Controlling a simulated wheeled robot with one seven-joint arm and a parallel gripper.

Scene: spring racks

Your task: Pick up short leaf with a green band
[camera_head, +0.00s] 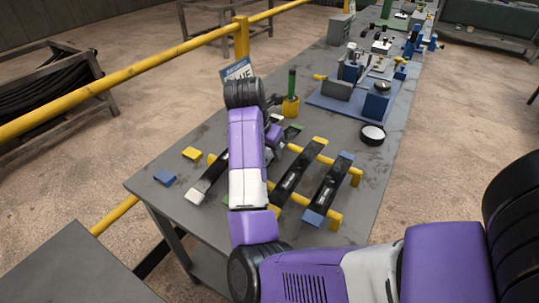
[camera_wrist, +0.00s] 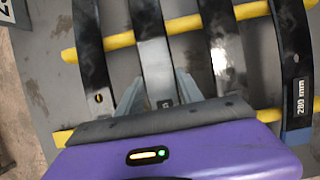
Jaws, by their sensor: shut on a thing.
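In the wrist view my gripper (camera_wrist: 157,84) has its two fingers on either side of the second leaf from the left (camera_wrist: 148,50) and is shut on it. This dark, curved leaf crosses the upper yellow rail; I cannot tell whether it still rests there. Its end bands are out of the wrist view. My arm hides most of the leaf and the fingertips there.
A white-banded leaf (camera_head: 204,188) lies to the left. Another dark leaf (camera_head: 296,170) and a blue-banded leaf (camera_head: 328,185) lie to the right, across yellow rails (camera_head: 330,160). A yellow cup (camera_head: 290,107) with a green rod and a blue fixture plate (camera_head: 338,107) stand beyond.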

